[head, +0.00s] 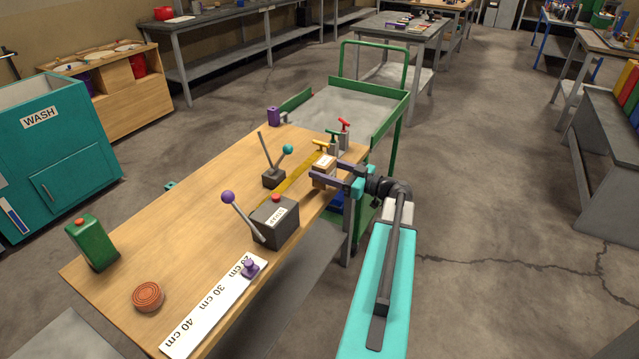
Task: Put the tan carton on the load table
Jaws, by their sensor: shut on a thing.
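The tan carton (324,160), a small box with a white label, is at the far right part of the wooden table (200,185). My gripper (326,172) reaches in from the right with its dark fingers on either side of the carton, shut on it. The fingers hide part of the carton. I cannot tell whether its bottom touches the tabletop or is just above it. No table in view carries a readable "load" label, so I cannot tell which is the load table.
A green-framed cart (350,105) stands just behind the wooden table. Yellow and red-handled valves (343,130) stand close behind the carton. A dark lever box (273,222) and another lever (274,178) are to its left. Open floor (490,200) lies to the right.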

